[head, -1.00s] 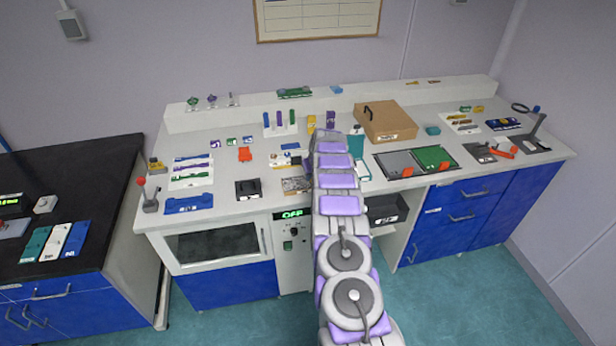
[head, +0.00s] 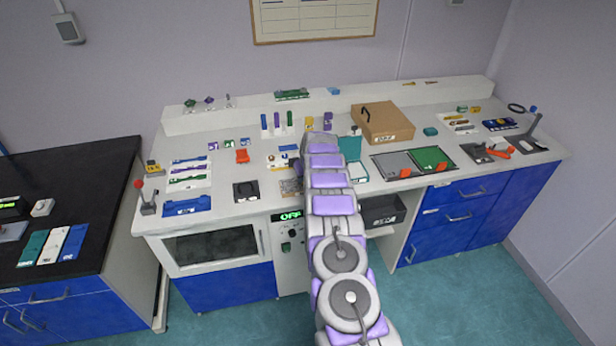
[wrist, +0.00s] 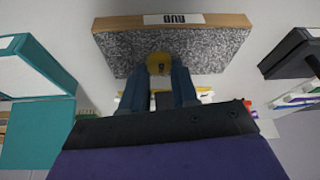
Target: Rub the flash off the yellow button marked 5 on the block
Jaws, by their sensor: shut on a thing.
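In the wrist view, my gripper (wrist: 160,78) is shut on a yellow button (wrist: 159,62), held between its two blue-grey fingertips. The button has a small dark mark on its face; I cannot read it clearly. Behind and around the button lies the speckled grey block (wrist: 208,48), with a tan edge and a label reading RUB, upside down in this view. The button overlaps the near part of the block; I cannot tell whether they touch. In the head view, the block (head: 289,187) shows beside my arm, partly covered.
A teal open case (head: 351,149) with a white inside stands right of my arm and also shows in the wrist view (wrist: 40,130). A black box (head: 246,191) sits left of the block. A cardboard box (head: 385,125) and two trays (head: 394,166) are further right.

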